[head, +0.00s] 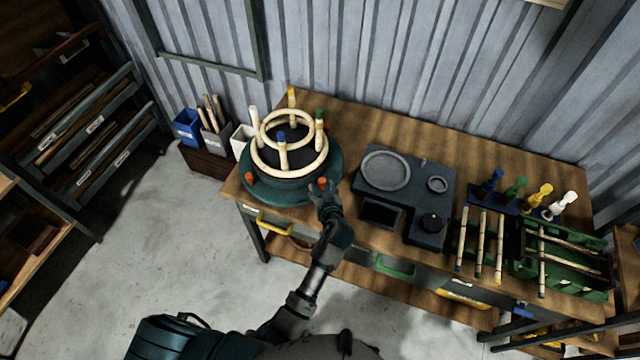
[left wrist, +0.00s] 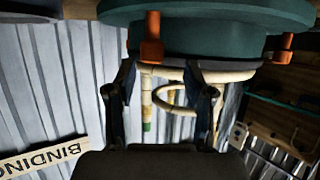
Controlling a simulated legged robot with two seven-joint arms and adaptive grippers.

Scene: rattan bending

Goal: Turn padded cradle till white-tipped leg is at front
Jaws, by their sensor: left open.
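The padded cradle, a teal round turntable (head: 270,195) with orange pegs, stands on the left end of the bench. It bears a rattan frame (head: 318,165) of two rings and upright legs. The white-tipped leg (head: 254,120) is at the left, the blue-tipped leg (head: 281,145) at the front, the green-tipped leg (head: 319,122) at the right, the yellow-tipped leg (head: 291,97) at the back. My left gripper (head: 324,192) is open at the cradle's front-right rim, by an orange peg (head: 322,183). In the left wrist view, a peg (left wrist: 152,38) shows between its spread fingers (left wrist: 163,85).
A dark fixture block (head: 408,190) with round recesses stands right of the cradle. Further right are colored-handled tools (head: 540,195), rattan sticks (head: 481,245) and a green crate (head: 560,270). Blue, grey and white bins (head: 187,127) stand to the left.

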